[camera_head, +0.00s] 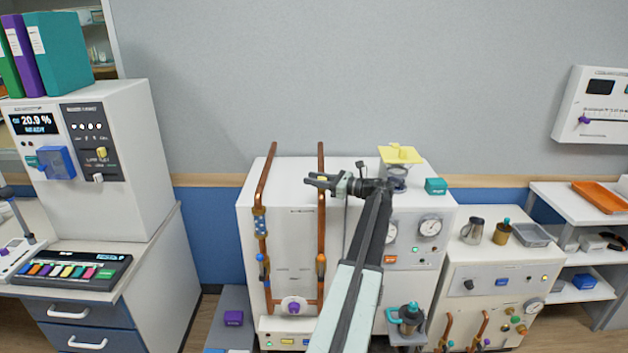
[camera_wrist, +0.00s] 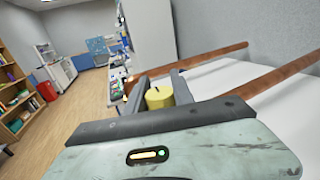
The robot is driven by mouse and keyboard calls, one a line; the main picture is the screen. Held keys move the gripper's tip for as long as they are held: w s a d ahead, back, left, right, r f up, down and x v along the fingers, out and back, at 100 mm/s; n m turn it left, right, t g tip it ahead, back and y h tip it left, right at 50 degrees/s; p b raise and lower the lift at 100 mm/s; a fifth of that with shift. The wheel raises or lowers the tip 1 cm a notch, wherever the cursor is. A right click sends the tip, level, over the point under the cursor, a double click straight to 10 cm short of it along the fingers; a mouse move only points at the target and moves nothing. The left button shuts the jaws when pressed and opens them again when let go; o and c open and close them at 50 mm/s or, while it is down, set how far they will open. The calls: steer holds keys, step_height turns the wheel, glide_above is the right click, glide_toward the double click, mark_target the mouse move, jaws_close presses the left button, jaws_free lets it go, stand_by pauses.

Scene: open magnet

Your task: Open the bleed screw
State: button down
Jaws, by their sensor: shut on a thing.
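The bleed screw looks to be a small yellow cylindrical knob (camera_wrist: 160,97). It sits at the right copper pipe (camera_head: 321,225) near the top of the white cabinet (camera_head: 290,190). In the head view only a little yellow shows between my fingers. My gripper (camera_head: 318,181) reaches in from the right, and its fingers lie at that pipe. In the wrist view, my gripper (camera_wrist: 155,92) has one finger on each side of the knob and is shut on it. The knob's lower part is hidden behind the gripper body.
A left copper pipe (camera_head: 263,215) runs beside the right one. A purple knob (camera_head: 294,306) is low on the cabinet front. The wall behind is bare.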

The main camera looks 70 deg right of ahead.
steer(key=c, duration=1.1)
jaws_free()
steer(key=s, duration=0.7)
steer(key=shift+s, duration=0.4)
